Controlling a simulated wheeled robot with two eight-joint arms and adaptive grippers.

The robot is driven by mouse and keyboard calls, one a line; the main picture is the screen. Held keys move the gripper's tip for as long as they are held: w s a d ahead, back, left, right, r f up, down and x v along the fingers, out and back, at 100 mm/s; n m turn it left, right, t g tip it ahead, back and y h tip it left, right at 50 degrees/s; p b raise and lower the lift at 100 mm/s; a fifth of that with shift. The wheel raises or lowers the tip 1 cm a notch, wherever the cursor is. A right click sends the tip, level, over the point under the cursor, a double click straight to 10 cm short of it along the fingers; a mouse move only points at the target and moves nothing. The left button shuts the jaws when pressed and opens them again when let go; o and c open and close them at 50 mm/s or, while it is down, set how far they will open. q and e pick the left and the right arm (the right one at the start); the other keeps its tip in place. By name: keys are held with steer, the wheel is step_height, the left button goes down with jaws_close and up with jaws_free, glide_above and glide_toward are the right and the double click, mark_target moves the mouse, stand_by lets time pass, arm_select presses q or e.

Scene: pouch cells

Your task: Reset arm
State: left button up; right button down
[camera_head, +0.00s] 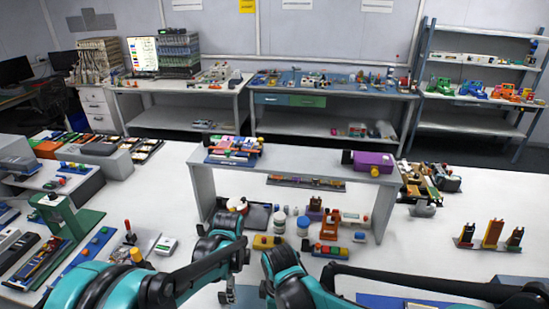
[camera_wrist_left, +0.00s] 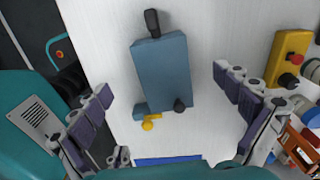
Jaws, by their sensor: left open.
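My left gripper (camera_head: 228,291) shows only in small part at the bottom of the head view, mostly hidden by my teal arm. In the left wrist view its two padded fingers are spread wide apart and empty (camera_wrist_left: 163,85). A blue-grey box (camera_wrist_left: 165,75) with a black knob at its top end and black and yellow knobs at its lower end lies on the white table between and beyond the fingers, not visibly touched. My right arm also shows at the bottom of the head view, but I cannot see its gripper.
A white raised shelf (camera_head: 300,168) stands on the table ahead, with jars and small devices under it. A yellow box with red and black buttons (camera_wrist_left: 289,59) is right of the fingers. A green press (camera_head: 62,218) stands at left. The table's right is fairly clear.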

arm_select(q)
steer(key=s+a+r+n+t+b, duration=0.1)
steer(key=s+a+r+n+t, duration=0.2)
steer(key=s+n, duration=0.4)
steer(key=s+a+r+n+t+b, duration=0.2)
steer(key=s+r+n, duration=0.4)
steer(key=n, duration=0.5)
steer(key=shift+s+a+r+n+t, duration=0.2)
steer(key=shift+s+a+n+t, duration=0.2)
steer(key=shift+s+a+t, duration=0.55)
arm_select(e)
steer(key=s+d+r+m+t, duration=0.2)
steer(key=d+r+m+t, duration=0.1)
steer(key=d+m, duration=0.5)
steer(key=s+d+r+m+t, duration=0.2)
steer(key=d+r+m+t, duration=0.2)
steer(key=d+r+m, duration=0.2)
steer(key=shift+s+d+m, duration=0.4)
steer(key=shift+d+m, duration=0.6)
steer(key=shift+d, duration=0.35)
arm_select(q)
steer(key=shift+s+d, duration=0.25)
steer(key=shift+s, duration=0.1)
